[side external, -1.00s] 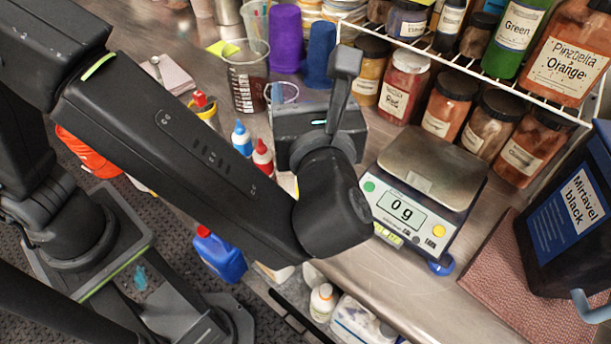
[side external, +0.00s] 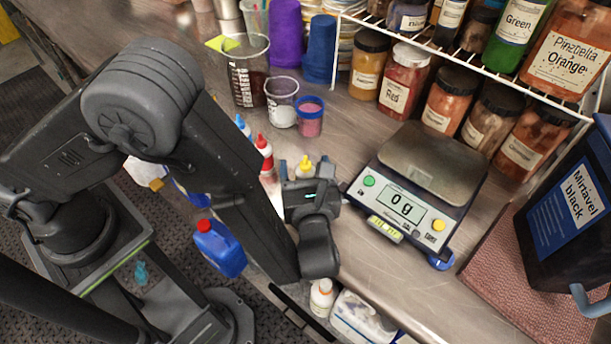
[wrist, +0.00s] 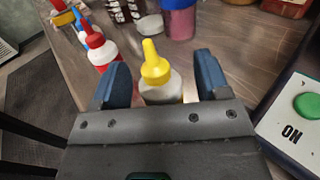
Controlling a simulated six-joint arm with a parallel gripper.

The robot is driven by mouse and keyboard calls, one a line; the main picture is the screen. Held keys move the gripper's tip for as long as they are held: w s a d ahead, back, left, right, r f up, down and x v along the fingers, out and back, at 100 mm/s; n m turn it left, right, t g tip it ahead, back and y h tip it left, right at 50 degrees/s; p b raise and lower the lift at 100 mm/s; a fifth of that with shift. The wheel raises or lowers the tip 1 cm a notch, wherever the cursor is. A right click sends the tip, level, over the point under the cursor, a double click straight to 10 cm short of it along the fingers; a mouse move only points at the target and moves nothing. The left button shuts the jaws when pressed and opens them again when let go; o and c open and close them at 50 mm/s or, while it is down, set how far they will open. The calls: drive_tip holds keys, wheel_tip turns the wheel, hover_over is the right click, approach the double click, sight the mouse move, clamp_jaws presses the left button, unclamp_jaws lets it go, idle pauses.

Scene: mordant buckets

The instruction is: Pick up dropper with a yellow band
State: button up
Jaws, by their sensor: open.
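The dropper with a yellow band (wrist: 158,70) is a pale bottle with a yellow nozzle and collar. In the wrist view it stands upright between the two blue fingers of my gripper (wrist: 162,80), with visible space on both sides. My gripper is open, and its body hides the lower part of the bottle. In the side view only the dropper's yellow tip (side external: 304,164) shows above my gripper (side external: 302,185), at the counter's front edge, left of the scale.
A red-capped dropper (side external: 264,152) and a blue-capped dropper (side external: 243,127) stand to the left. Two small cups, one pale (side external: 282,104) and one pink (side external: 310,118), stand behind. The digital scale (side external: 415,195) is close on the right, reading 0 g. Pigment jars line the back.

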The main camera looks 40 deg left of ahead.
drive_tip(key=shift+w+a, duration=0.3)
drive_tip(key=shift+a, duration=0.05)
drive_tip(key=shift+c, duration=0.4)
drive_tip(key=c, duration=0.9)
drive_tip(key=shift+r, duration=0.1)
drive_tip(key=shift+c, duration=0.2)
